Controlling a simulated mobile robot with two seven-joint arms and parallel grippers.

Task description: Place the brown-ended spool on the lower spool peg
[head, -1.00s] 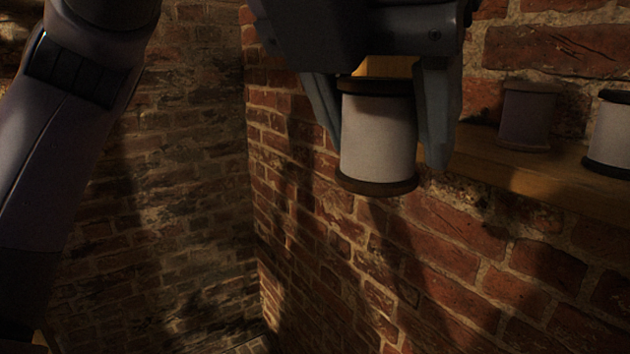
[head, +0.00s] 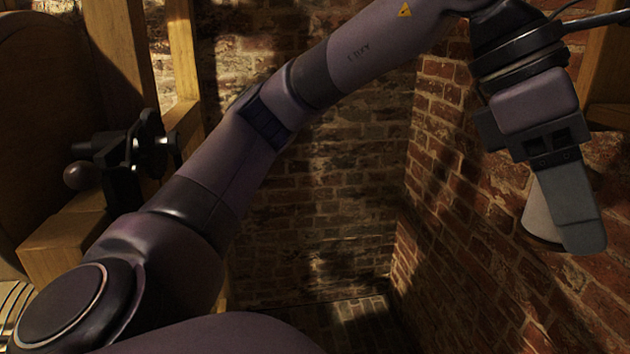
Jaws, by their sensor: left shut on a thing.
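My left gripper (head: 562,220) is at the right of the head view, pointing down. It is shut on the brown-ended spool (head: 538,214), whose pale barrel shows beside and behind the near finger. The finger hides much of the spool, and its brown ends are hard to make out now. The spool hangs in the air in front of the brick wall. The lower spool peg cannot be made out in this view. My right gripper is not in view.
A black metal fitting with a round knob (head: 128,158) sits on woodwork at the left. A wooden post (head: 183,60) rises behind it. A red brick wall (head: 470,230) runs along the right, and wood (head: 606,80) shows at the right edge. Open space lies below the arm.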

